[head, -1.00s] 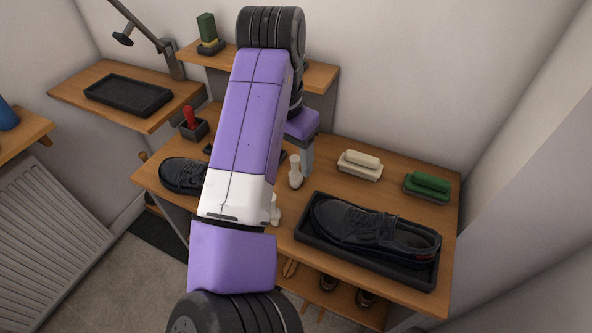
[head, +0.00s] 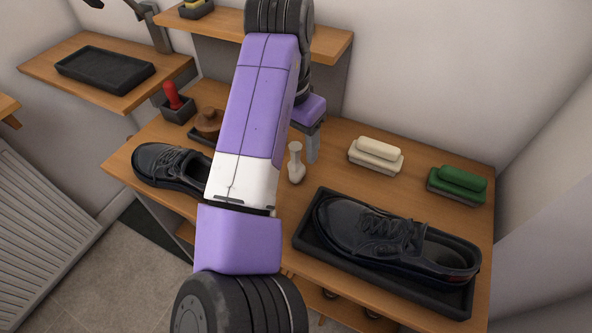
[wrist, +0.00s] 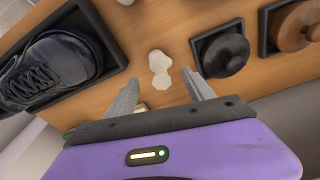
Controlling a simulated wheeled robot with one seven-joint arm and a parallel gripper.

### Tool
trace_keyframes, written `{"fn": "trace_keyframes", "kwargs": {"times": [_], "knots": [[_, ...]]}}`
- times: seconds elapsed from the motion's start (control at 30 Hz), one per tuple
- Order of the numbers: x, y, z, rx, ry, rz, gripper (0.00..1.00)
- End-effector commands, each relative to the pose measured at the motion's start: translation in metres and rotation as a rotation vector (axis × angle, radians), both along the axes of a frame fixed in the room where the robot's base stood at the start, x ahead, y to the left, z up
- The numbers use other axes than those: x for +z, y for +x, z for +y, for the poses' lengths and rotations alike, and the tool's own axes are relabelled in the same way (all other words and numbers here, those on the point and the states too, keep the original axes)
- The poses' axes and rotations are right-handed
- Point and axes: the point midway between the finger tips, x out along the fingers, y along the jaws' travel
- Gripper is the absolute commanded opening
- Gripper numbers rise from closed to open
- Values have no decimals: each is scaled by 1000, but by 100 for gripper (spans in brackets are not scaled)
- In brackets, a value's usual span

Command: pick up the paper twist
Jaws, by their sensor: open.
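The paper twist (head: 296,165) is a small white piece with a narrow neck, on the wooden bench just left of my gripper's visible finger in the head view. In the wrist view the paper twist (wrist: 160,63) lies ahead of the space between my fingertips. My gripper (wrist: 161,76) is open and empty, with one finger to each side of that space. In the head view, one grey finger of my gripper (head: 313,145) shows below its purple body; my arm hides the rest.
A black shoe in a dark tray (head: 300,237) stands to the right. A cream brush (head: 376,155) and a green brush (head: 457,185) lie at the back. Another shoe (head: 170,167) and a brown round brush (head: 208,122) are to the left. A dark round piece (wrist: 224,53) sits close by.

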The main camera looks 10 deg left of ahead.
Motion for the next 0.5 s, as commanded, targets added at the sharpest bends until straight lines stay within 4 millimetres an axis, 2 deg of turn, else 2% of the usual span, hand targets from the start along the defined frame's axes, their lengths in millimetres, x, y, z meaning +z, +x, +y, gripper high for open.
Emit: {"fn": "trace_keyframes", "kwargs": {"times": [0.27,0.5], "knots": [[-27,2,0,2,0,2,62],[-61,6,0,0,0,1,62]]}}
